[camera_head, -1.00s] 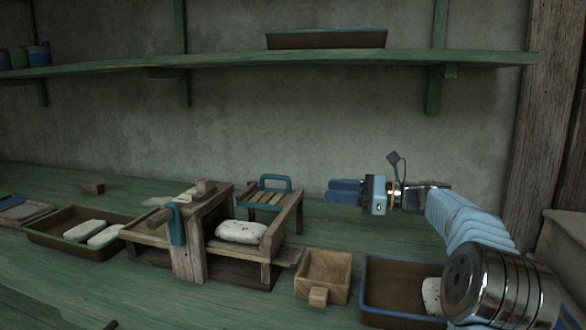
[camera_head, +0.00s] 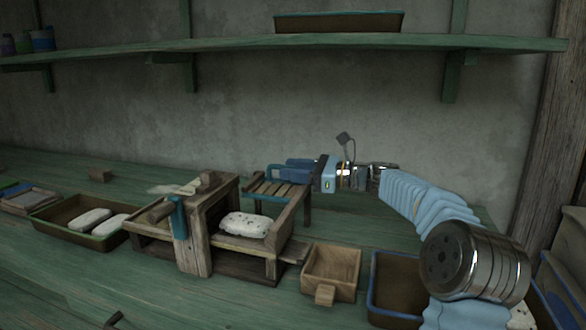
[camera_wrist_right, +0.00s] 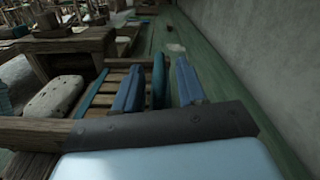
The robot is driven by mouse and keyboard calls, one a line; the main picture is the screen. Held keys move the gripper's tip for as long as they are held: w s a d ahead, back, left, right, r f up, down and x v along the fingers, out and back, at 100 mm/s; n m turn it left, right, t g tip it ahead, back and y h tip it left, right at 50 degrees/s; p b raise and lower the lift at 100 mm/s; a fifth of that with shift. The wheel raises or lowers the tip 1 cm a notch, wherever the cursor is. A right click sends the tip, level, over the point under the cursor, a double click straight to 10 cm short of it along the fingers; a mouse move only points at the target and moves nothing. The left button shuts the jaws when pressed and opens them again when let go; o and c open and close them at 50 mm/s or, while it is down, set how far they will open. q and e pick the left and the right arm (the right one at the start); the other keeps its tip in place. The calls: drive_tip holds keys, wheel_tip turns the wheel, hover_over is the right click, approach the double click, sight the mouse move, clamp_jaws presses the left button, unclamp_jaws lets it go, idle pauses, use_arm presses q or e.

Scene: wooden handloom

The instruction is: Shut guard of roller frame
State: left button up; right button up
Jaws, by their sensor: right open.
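The roller frame (camera_head: 192,255) is a wooden box-like frame on the green bench, with a pale speckled roll (camera_head: 245,225) in its right part. Its slatted guard (camera_head: 276,190) stands out at the back right, open, with a teal handle; the slats also show in the right wrist view (camera_wrist_right: 108,98). My right gripper (camera_head: 287,172) reaches in from the right at the handle, jaws open. In the right wrist view the teal handle (camera_wrist_right: 158,80) shows between the two blue fingers (camera_wrist_right: 159,88); contact cannot be told. My left gripper is out of view.
A small wooden box (camera_head: 331,270) and a dark tray (camera_head: 388,285) stand right of the frame. A tray with pale pieces (camera_head: 50,229) is on the left. A green shelf (camera_head: 230,50) runs along the wall above. The bench behind the frame is mostly clear.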

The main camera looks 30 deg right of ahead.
drive_tip(key=shift+w+a, duration=0.15)
drive_tip(key=shift+w, duration=0.05)
clamp_jaws()
drive_tip(key=shift+s, duration=0.1)
